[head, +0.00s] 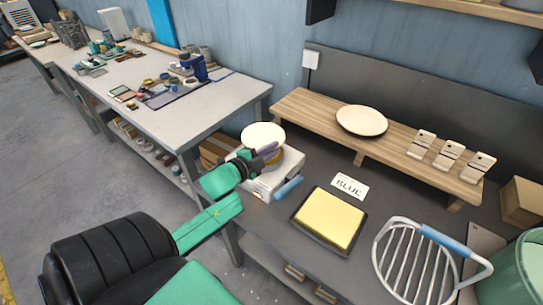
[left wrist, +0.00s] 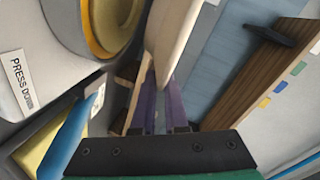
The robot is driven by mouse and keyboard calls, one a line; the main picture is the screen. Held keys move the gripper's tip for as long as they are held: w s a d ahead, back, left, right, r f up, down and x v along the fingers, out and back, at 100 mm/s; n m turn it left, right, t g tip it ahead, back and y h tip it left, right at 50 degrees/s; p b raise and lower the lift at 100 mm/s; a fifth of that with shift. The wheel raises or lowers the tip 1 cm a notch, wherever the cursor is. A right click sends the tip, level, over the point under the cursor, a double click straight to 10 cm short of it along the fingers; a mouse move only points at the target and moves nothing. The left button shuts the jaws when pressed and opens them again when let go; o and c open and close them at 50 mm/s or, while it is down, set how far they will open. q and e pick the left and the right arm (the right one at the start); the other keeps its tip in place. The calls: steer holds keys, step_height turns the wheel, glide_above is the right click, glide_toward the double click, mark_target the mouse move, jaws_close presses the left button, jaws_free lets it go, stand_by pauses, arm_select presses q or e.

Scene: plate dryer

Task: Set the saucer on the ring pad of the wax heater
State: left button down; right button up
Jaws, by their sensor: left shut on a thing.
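My left gripper (head: 266,152) is shut on a cream saucer (head: 263,135), with purple fingers around its edge. In the left wrist view the saucer (left wrist: 172,40) stands edge-on between the fingers (left wrist: 160,105). The white wax heater (head: 262,184) is on the dark bench just below the saucer, with a blue lever (head: 289,187) at its front. Its yellow-orange ring pad (left wrist: 128,25) shows beside the saucer in the left wrist view, apart from it there. In the head view the saucer and gripper hide most of the pad. My right gripper is not in view.
A wooden riser (head: 300,110) behind holds a pale plate (head: 361,120) and wooden blocks (head: 450,155).

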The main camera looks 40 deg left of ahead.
arm_select(q)
steer(key=f, duration=0.3)
steer(key=shift+w+a+f, duration=0.1)
steer(key=shift+a, duration=0.15)
steer(key=shift+d, duration=0.1)
steer(key=shift+f, duration=0.15)
steer(key=c, duration=0.9)
jaws_free()
steer(key=shift+c, duration=0.2)
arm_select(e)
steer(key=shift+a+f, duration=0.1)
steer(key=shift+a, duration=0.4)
